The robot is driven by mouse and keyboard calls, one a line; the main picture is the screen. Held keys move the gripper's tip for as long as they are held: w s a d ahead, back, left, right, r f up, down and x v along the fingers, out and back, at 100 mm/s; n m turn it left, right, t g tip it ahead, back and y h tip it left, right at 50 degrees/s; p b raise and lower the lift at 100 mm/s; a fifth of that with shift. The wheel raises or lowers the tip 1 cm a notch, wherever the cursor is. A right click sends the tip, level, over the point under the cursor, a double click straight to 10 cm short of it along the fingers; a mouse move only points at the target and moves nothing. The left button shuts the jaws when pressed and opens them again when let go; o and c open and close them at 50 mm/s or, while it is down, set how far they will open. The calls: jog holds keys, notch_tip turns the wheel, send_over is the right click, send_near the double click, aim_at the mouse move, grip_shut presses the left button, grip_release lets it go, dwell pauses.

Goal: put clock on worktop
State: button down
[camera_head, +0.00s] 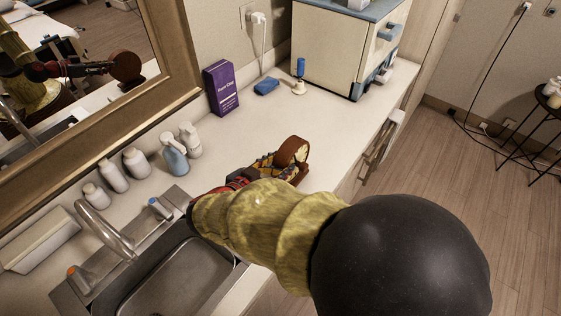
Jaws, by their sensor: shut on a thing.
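The clock (293,152) is a round, reddish-brown piece with a pale face, on a brown base. My gripper (262,170), red and patterned yellow, reaches it from the left and is shut on it. My yellow arm hides part of the gripper and the lower part of the clock. The worktop (325,122) is a long pale counter, and the clock is over its front part, right of the sink. I cannot tell whether the clock touches the worktop.
A purple box (221,88), a blue sponge (266,86) and a small blue-topped item (299,76) stand at the back. A cream cabinet (335,45) stands at the far end. Several bottles (136,162) line the wall behind the sink (175,280). The middle worktop is clear.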

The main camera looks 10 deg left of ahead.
jog(key=shift+f, duration=0.4)
jog(key=shift+f+b, duration=0.15)
jog(key=shift+b, duration=0.2)
jog(key=c, duration=1.1)
grip_release()
jog(key=shift+f, duration=0.1)
jog(key=shift+p, duration=0.3)
